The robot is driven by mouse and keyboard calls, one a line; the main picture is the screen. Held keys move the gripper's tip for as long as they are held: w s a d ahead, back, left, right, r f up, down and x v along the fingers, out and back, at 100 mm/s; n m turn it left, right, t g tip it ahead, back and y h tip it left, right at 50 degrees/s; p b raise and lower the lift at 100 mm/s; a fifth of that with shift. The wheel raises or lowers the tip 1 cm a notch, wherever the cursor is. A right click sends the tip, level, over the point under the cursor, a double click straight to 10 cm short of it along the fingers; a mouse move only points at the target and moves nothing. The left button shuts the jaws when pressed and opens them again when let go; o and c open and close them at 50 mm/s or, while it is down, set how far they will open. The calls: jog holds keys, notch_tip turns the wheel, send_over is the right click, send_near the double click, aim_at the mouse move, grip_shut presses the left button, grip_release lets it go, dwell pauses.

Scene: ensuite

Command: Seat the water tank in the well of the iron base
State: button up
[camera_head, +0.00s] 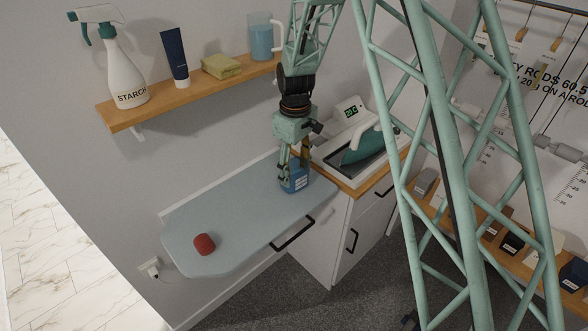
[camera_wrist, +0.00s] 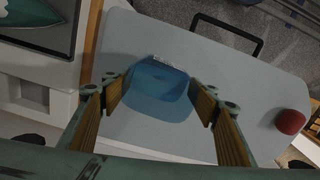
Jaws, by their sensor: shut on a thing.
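The water tank (camera_head: 295,180) is a translucent blue block with a white label, over the pale blue ironing board near its right end. My gripper (camera_head: 292,160) comes down from above and is shut on the tank. In the wrist view the tank (camera_wrist: 160,90) is between my two fingers (camera_wrist: 160,98). I cannot tell whether its underside touches the board. The iron base (camera_head: 324,159) is white, on the wooden counter right of the tank, with a teal iron (camera_head: 362,149) on it. In the wrist view a square recess (camera_wrist: 24,90) shows in pale housing at left; it looks like the well.
The ironing board (camera_head: 235,215) has a red object (camera_head: 204,244) near its left end. A wooden shelf (camera_head: 190,92) above holds a starch bottle (camera_head: 122,75), a tube, a sponge and a jug (camera_head: 261,38). A lit display (camera_head: 350,111) stands behind the iron.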

jog(key=s+d+r, duration=0.1)
jog(key=s+d, duration=0.1)
jog(key=s, duration=1.1)
jog(key=shift+d+r+b, duration=0.15)
jog(key=shift+d+b, duration=0.25)
jog(key=shift+b, duration=0.05)
dwell(1.2)
